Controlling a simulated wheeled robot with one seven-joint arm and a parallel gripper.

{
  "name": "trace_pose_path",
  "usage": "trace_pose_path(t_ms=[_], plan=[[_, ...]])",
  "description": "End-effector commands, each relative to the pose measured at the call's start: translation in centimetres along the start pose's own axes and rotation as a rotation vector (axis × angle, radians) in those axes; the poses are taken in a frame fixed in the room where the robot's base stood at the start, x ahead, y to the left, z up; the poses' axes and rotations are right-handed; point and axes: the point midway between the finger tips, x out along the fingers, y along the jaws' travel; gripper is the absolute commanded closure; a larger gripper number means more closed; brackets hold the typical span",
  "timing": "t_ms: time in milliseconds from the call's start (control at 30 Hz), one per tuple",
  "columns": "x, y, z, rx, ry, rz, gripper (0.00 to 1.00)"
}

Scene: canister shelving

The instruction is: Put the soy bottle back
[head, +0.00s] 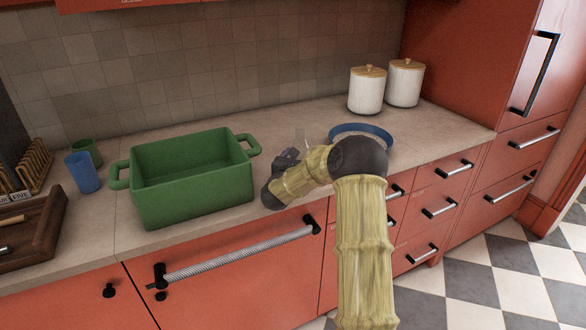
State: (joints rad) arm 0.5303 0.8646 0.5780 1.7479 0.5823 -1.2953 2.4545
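My gripper (287,157) is over the counter, just right of the green pot. My own arm covers much of it, and its fingers cannot be made out. A small, pale, see-through shape (301,137) shows just beyond the gripper; it may be the top of a bottle, but I cannot tell if it is the soy bottle or if the gripper touches it. No other bottle shows. Two white canisters with wooden lids, a left one (367,91) and a right one (404,84), stand at the back right of the counter.
The green two-handled pot (196,199) stands near the counter's front edge. A blue-rimmed dish (345,128) is partly behind my arm. A blue cup (83,174), a green cup (88,150) and a wooden tray (50,222) are at left. Counter right of the dish is clear.

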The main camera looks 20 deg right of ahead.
Motion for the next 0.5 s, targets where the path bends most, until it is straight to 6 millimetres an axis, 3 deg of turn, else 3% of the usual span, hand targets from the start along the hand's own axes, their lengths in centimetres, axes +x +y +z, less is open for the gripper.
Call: trace_pose_path(t_ms=[500], plan=[[-9.2,-0.2,-0.1,-0.002,0.001,-0.001,0.26]])
